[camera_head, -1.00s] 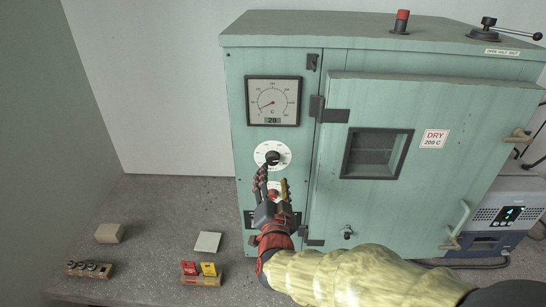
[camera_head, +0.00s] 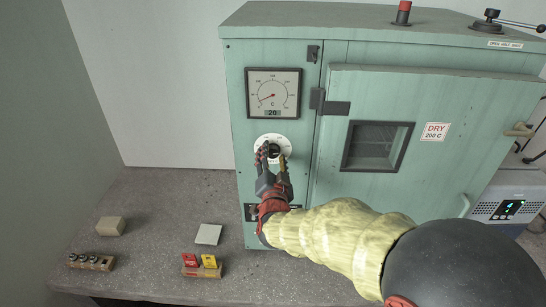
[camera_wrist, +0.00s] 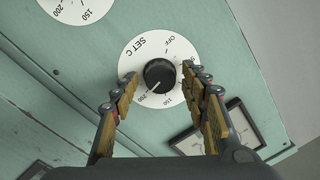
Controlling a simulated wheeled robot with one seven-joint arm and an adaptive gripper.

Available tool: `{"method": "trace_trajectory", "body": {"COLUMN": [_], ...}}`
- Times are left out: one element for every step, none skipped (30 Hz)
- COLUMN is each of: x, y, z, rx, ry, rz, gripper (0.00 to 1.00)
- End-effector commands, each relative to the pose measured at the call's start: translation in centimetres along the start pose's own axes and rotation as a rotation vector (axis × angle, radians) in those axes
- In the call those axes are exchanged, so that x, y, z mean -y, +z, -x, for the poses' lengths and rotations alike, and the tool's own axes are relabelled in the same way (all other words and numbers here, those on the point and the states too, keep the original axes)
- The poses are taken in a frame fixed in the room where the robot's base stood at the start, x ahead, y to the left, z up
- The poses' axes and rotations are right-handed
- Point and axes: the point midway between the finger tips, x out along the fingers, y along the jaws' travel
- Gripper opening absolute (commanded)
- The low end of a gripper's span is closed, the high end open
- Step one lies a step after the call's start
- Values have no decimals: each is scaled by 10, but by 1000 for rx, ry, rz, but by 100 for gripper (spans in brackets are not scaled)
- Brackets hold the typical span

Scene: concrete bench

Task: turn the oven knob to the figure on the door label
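The black oven knob (camera_wrist: 160,74) sits in a white SET C dial (camera_wrist: 126,62) with OFF, 150 and 200 printed on it. A pale mark on the knob appears to face the 200 side; its exact reading is hard to tell. In the head view, my gripper (camera_head: 273,158) is in front of this dial (camera_head: 262,141) and partly hides it. In the wrist view, my gripper (camera_wrist: 159,76) is open, its fingertips on either side of the knob with gaps showing. The door label (camera_head: 435,131) reads DRY 200 C.
The gauge (camera_head: 273,94) above the dial shows 20 on its display. A second dial (camera_wrist: 75,8) lies below the knob's dial on the panel. The bench holds a beige block (camera_head: 110,226), a pale square (camera_head: 208,234) and small racks to the left.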

Motion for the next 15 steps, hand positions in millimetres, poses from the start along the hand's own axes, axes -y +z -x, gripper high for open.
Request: {"method": "trace_trajectory", "body": {"x": [0,0,0,0,0,0,0,0,0,0,0,0,0,0,0], "y": [0,0,0,0,0,0,0,0,0,0,0,0,0,0,0], "z": [0,0,0,0,0,0,0,0,0,0,0,0,0,0,0], "rx": [0,0,0,0,0,0,0,0,0,0,0,0,0,0,0], "ry": [0,0,0,0,0,0,0,0,0,0,0,0,0,0,0], "rz": [0,0,0,0,0,0,0,0,0,0,0,0,0,0,0], "gripper": [40,38,36,34,33,30,29,27,25,23,21,19,17,16,13]}}
